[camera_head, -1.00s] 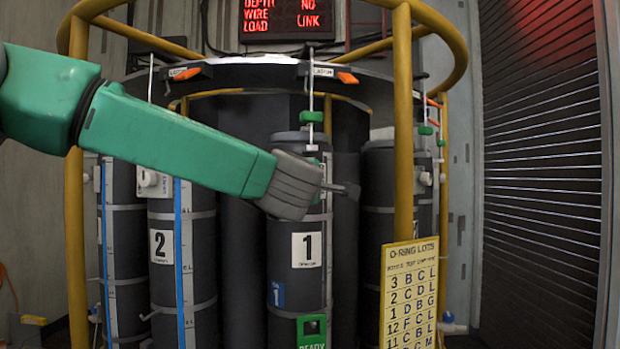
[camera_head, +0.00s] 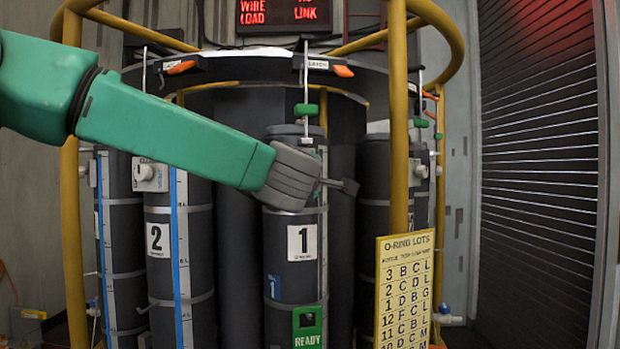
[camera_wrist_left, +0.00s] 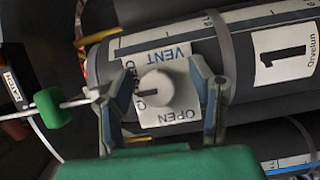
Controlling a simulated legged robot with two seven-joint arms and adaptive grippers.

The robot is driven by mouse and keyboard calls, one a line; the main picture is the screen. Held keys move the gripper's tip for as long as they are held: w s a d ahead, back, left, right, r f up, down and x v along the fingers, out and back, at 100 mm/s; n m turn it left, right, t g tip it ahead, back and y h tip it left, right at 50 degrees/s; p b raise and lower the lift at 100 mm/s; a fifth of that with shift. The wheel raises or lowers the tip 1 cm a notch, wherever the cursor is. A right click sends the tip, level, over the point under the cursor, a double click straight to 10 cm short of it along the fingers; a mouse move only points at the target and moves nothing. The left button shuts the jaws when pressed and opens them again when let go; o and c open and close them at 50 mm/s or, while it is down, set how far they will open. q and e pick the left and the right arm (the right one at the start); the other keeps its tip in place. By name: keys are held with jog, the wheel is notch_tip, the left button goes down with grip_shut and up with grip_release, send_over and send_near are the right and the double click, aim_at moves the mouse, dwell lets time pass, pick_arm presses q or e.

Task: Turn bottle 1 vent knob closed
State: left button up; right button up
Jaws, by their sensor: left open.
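Bottle 1 (camera_head: 294,265) is a dark upright cylinder with a white "1" label, in the middle of the head view. Its vent knob (camera_wrist_left: 156,88) is round and pale, on a white plate (camera_wrist_left: 172,116) reading VENT and OPEN; lettering on the plate's left is partly covered. A dark mark shows on the knob's left side. My left gripper (camera_wrist_left: 153,84) is open, with one finger on each side of the knob; I cannot tell whether they touch it. In the head view the left gripper (camera_head: 342,186) is in front of bottle 1's upper part and hides the knob.
Bottle 2 (camera_head: 158,270) stands left of bottle 1, another bottle (camera_head: 372,165) right of it. Yellow frame posts (camera_head: 399,120) and a yellow O-ring lots board (camera_head: 405,290) stand at the right front. A green-handled latch rod (camera_head: 306,109) hangs above bottle 1.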

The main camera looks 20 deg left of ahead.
pick_arm(q)
jog(key=s+d, duration=0.1)
jog(key=s, duration=1)
jog(key=shift+s+d, duration=0.35)
jog(key=shift+d, duration=0.05)
